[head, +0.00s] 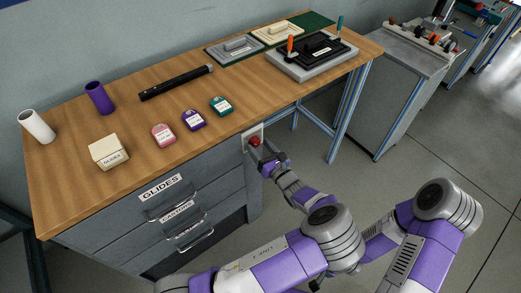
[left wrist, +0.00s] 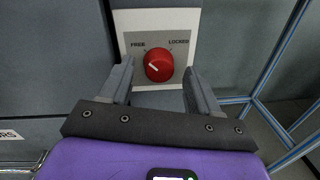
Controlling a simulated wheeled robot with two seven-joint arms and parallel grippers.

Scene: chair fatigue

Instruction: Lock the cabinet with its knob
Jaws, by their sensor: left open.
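The red knob (head: 255,141) is on a pale plate at the upper right corner of the grey cabinet (head: 228,195). In the left wrist view the knob (left wrist: 158,67) sits below the printed words FREE on the left and LOCKED on the right. Its white pointer line slants up left towards FREE. My left gripper (head: 264,157) is open in front of the knob. In the left wrist view its fingers stand on either side of the knob, with visible gaps. My right arm is at the right of the head view; its gripper does not show.
The wooden tabletop (head: 130,193) overhangs the cabinet and holds several tags, a box, cylinders and trays. The cabinet has labelled drawers with handles (head: 195,240). Blue table legs (head: 345,120) stand right of the knob. The floor at the right is clear.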

